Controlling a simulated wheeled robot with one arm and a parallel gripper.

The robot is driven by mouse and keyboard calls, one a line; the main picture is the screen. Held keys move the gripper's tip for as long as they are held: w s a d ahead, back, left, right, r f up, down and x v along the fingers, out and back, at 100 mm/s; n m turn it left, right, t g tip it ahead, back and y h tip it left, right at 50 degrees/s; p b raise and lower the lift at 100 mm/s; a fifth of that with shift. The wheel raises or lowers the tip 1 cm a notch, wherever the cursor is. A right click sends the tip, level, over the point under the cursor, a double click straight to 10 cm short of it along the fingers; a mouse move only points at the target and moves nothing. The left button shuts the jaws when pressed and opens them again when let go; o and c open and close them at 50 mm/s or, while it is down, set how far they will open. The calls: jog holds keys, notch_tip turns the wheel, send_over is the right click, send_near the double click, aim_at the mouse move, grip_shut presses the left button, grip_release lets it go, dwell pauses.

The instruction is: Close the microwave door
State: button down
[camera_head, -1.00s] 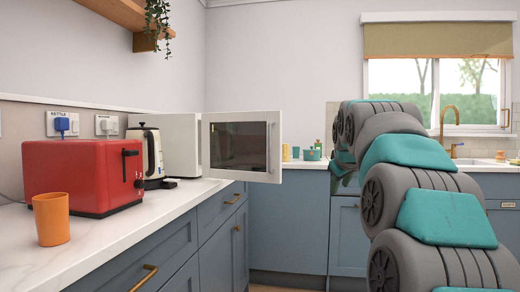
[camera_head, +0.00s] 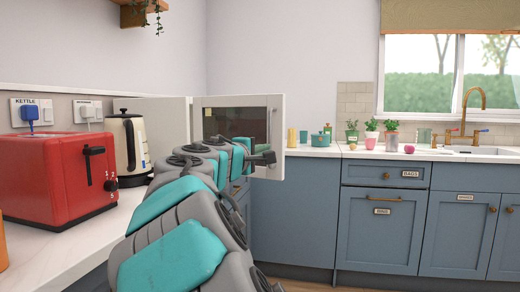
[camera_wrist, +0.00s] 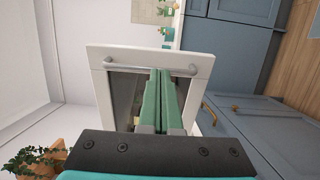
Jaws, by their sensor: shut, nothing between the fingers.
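The white microwave body (camera_head: 172,112) stands on the left counter, partly hidden behind the kettle. Its door (camera_head: 280,110) is open, swung out past the counter's edge, with a dark window and white frame. My arm covers the door's lower part. My gripper (camera_head: 266,158) is in front of the door near its free edge, with its fingers shut and empty. In the wrist view, the green fingers (camera_wrist: 168,72) lie together over the door window, tips just by the grey handle bar (camera_wrist: 150,65). I cannot tell whether they touch the door.
A red toaster (camera_head: 60,178) and a cream-and-black kettle (camera_head: 130,142) stand on the left counter close to my arm. Potted plants (camera_head: 371,130) and small pots line the back counter (camera_head: 330,151). Blue cabinets (camera_head: 295,215) close off the corner below.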

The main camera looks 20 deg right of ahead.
aim_at(279, 145)
jog(key=p+x, duration=0.1)
jog(key=x, duration=0.8)
jog(key=shift+w+d, duration=0.25)
jog(key=shift+d, duration=0.15)
jog(key=shift+d, duration=0.1)
